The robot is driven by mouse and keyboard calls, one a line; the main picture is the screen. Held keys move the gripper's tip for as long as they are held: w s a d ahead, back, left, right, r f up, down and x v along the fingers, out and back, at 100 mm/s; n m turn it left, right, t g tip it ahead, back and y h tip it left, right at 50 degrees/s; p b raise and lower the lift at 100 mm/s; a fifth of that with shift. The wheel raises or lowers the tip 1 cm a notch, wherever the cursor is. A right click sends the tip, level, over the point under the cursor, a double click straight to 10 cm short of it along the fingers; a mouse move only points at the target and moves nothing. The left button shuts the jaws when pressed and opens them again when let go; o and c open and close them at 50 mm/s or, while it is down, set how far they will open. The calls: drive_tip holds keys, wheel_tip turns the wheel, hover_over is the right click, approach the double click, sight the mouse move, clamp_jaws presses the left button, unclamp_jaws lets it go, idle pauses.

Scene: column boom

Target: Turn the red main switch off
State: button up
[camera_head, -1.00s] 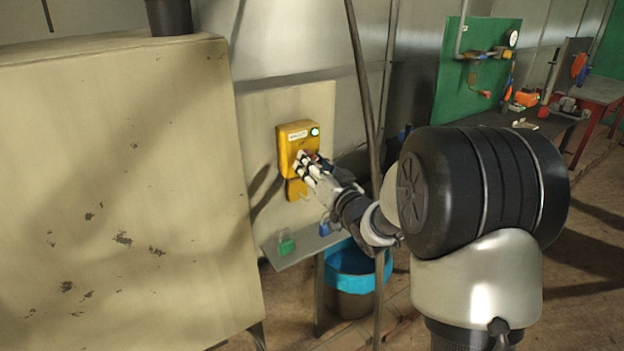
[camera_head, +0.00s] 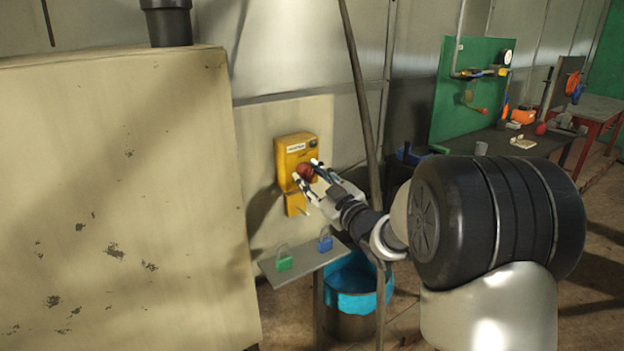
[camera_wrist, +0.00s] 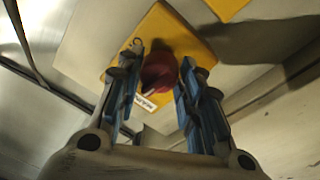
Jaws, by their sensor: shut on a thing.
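The red main switch (camera_head: 304,173) is a round red knob on the front of a yellow box (camera_head: 292,147) on a pale wall panel. My gripper (camera_head: 306,169) reaches it from the right and is shut on the knob, one finger on each side. In the wrist view the dark red knob (camera_wrist: 160,75) lies between the two blue-padded fingers (camera_wrist: 160,62), with the yellow box (camera_wrist: 155,28) behind it. A white label sits on the box. The small lamp (camera_head: 313,143) at its upper right looks dark. The fingers partly hide the knob, and its exact angle is unclear.
Below the box a small shelf (camera_head: 303,263) holds a green padlock (camera_head: 285,264) and a blue padlock (camera_head: 325,244). A blue-rimmed bin (camera_head: 355,302) stands under it. A slanted pole (camera_head: 361,95) rises close behind my arm. A large beige cabinet (camera_head: 120,190) fills the left.

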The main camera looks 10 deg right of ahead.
drive_tip(key=shift+n, duration=0.6)
drive_tip(key=o, duration=1.1)
drive_tip(key=shift+c, duration=0.2)
drive_tip(key=v, duration=1.2)
drive_tip(key=shift+d, duration=0.2)
